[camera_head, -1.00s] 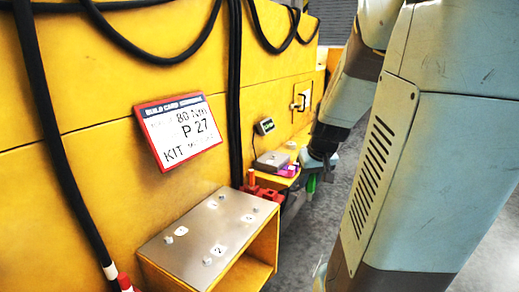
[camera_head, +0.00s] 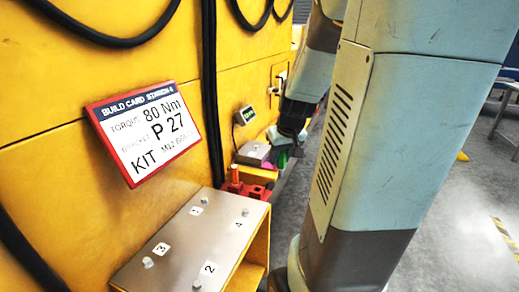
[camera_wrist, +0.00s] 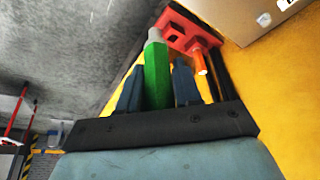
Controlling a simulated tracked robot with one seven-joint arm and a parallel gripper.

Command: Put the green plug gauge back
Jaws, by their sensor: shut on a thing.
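The green plug gauge (camera_wrist: 157,78) is in my gripper (camera_wrist: 156,72), between the two blue fingers in the wrist view. Its grey end points away from the palm, toward the red rack (camera_wrist: 176,25), with a gap I cannot judge. An orange-red gauge (camera_wrist: 199,60) stands in that rack. In the head view the rack (camera_head: 245,189) sits behind the metal-topped stand, with the red gauge (camera_head: 234,176) upright in it. My gripper (camera_head: 284,152) is beyond the rack and to its right there, mostly hidden; a bit of green (camera_head: 281,160) shows.
A yellow stand with a metal top (camera_head: 190,235) and numbered pegs is in front. A build card (camera_head: 145,132) hangs on the yellow wall. A grey box (camera_head: 254,153) and small display (camera_head: 244,115) are near my gripper. Black cables hang on the wall. Open floor lies right.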

